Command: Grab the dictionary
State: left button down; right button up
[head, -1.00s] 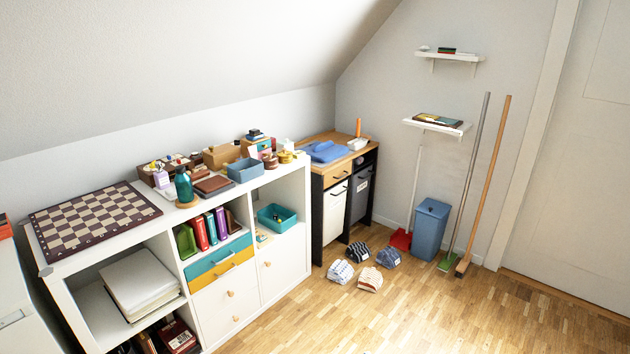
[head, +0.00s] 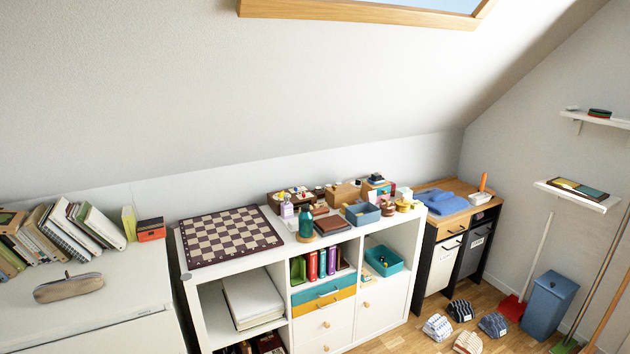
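I cannot tell which book is the dictionary. A leaning row of books (head: 75,232) stands on the white cabinet at the left. Small upright books in red and purple (head: 317,265) stand in a middle compartment of the white shelf. A thick white stack (head: 253,299), perhaps books or paper, lies in the shelf's left compartment. Dark red items (head: 268,343), perhaps books, are partly cut off at the bottom edge. Neither of my grippers is in view.
A chessboard (head: 228,236) and small items cover much of the white shelf (head: 384,297). A pencil case (head: 68,287) lies on the white cabinet (head: 115,300). Caps (head: 437,327) lie on the wooden floor near a blue bin (head: 549,306) and brooms at the right.

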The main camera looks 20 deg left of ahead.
aim_at(128, 217)
jog(key=u, duration=1.8)
